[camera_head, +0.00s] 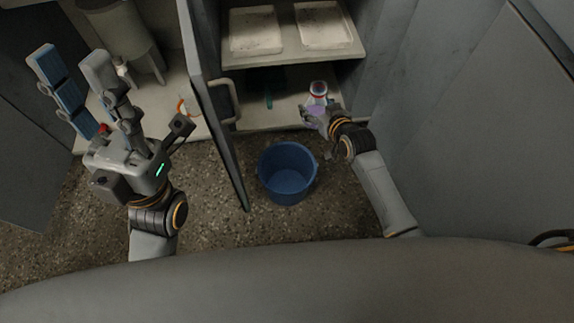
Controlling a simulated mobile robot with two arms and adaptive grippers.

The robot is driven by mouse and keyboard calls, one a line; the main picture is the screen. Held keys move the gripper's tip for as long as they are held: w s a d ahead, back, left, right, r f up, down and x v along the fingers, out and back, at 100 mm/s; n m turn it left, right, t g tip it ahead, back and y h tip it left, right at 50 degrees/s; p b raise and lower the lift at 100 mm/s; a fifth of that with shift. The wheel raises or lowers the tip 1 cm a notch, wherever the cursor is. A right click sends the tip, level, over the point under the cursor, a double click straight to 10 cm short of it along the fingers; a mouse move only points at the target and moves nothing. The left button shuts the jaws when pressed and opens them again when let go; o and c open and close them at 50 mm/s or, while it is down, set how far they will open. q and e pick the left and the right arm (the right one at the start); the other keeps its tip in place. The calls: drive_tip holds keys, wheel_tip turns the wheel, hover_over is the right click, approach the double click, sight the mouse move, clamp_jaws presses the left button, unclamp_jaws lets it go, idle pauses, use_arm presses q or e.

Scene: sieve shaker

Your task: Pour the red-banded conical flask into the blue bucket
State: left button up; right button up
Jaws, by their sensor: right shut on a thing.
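The red-banded conical flask (318,93) is at the right of the cabinet's lower compartment, near its front edge. Its pale neck and red band show, with a purplish tint lower down. My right gripper (314,114) is shut on the flask and hides part of its body. I cannot tell whether the flask touches the shelf. The blue bucket (287,190) stands upright on the floor, nearer to me than the flask and a little left of it; its visible inside looks empty. My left gripper (72,65) is open and empty at the left, well away from both.
An open cabinet door (211,110) with a handle stands left of the bucket. Two pale trays (255,31) lie on the upper shelf (290,58). A dark green item (269,100) is in the lower compartment. A grey cylindrical vessel (118,25) stands upper left. Speckled floor around the bucket is clear.

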drive_tip(key=s+d+f, duration=0.1)
drive_tip(key=s+f, duration=0.1)
drive_tip(key=f, duration=0.3)
drive_tip(key=s+d+f+h, duration=0.1)
drive_tip(key=s+f, duration=0.2)
drive_tip(key=f, duration=0.3)
drive_tip(key=shift+s+d+f+m, duration=0.15)
drive_tip(key=shift+s+d+m, duration=0.1)
drive_tip(key=shift+d+m, duration=0.15)
